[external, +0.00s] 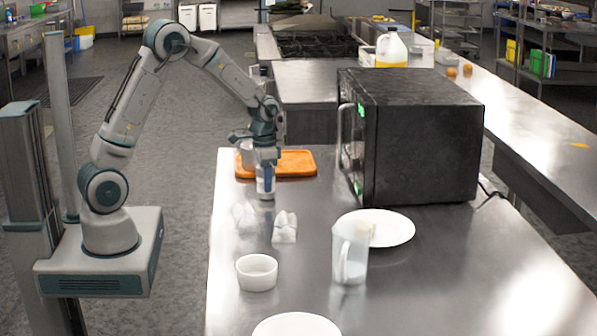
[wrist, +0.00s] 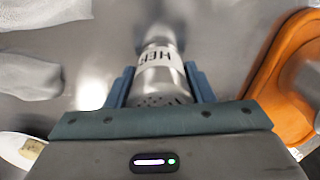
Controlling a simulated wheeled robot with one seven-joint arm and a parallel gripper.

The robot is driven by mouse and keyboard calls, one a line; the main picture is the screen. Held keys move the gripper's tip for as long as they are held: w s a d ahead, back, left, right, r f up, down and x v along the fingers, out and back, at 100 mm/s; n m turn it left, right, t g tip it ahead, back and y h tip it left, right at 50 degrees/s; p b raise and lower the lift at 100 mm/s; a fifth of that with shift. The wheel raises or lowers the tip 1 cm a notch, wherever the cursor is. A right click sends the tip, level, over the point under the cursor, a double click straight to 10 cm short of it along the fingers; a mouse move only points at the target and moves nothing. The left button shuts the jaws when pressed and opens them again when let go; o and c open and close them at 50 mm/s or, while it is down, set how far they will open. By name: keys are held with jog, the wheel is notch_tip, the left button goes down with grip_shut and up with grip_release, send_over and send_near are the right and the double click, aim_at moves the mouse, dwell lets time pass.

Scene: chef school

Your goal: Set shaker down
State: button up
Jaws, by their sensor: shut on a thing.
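My gripper (external: 265,165) points down over the steel counter (external: 230,215), shut on a silver shaker (external: 265,186). In the wrist view the shaker (wrist: 160,72) sits between the two blue fingers, with a white label reading "HE…" and a perforated top facing the camera. It looks upright, with its base at or very close to the counter; I cannot tell if it touches. It is just in front of the orange board (external: 298,163), which shows at the right of the wrist view (wrist: 268,85).
Crumpled white cloths (external: 284,228) lie in front of the shaker. A white bowl (external: 257,272), clear jug (external: 350,255) and white plate (external: 396,228) are nearer the camera. A black microwave (external: 420,140) stands right.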

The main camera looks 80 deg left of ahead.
jog(key=shift+f, duration=0.2)
jog(key=o, duration=1.1)
